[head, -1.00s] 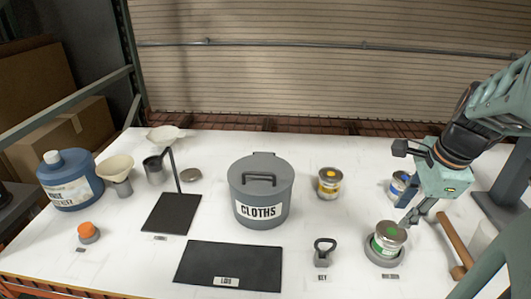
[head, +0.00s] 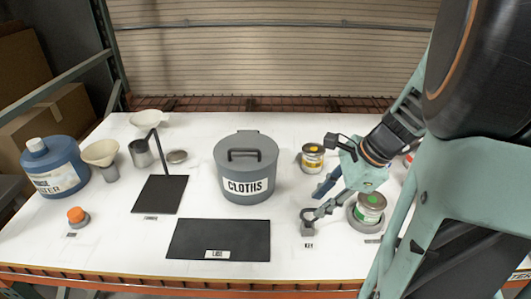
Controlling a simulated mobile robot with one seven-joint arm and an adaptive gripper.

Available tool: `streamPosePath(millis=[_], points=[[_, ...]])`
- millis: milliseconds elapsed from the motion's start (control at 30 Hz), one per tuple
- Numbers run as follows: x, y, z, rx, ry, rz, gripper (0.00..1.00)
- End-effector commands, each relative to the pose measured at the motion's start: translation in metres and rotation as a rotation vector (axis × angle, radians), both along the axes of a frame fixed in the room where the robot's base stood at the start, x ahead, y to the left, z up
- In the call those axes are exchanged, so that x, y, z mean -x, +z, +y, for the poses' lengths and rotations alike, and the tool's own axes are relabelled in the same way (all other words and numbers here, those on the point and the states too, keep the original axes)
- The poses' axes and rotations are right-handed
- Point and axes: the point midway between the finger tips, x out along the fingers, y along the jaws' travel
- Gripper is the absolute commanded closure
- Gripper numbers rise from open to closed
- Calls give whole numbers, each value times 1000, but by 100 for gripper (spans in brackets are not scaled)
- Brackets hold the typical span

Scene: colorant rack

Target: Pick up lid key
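The lid key (head: 308,228) is a small dark grey tool with a ring-shaped handle, above the "KEY" label near the front of the table in the head view. My gripper (head: 318,203) comes in from the right. Its fingers are spread, with nothing seen held between them. The nearer finger overlaps the key's ring in the picture and partly hides it. I cannot tell whether they touch. The farther, bluish finger is behind and slightly right of the key.
A green-labelled can (head: 370,207) sits in a round grey holder, right of the key. A yellow-labelled can (head: 312,157) stands behind. The grey cloths bin (head: 245,168) and black lids mat (head: 218,240) are to the left. My arm hides much of the right side.

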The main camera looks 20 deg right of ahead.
Motion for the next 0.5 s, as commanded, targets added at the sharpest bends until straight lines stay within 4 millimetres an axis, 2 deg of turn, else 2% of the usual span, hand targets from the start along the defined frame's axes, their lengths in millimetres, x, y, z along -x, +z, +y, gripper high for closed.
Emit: streamPosePath(millis=[100, 200, 500], points=[[-5, -18, 8, -2, 1, 5, 73], [-8, -27, 11, -1, 1, 3, 73], [-10, -30, 12, 0, 0, 1, 75]])
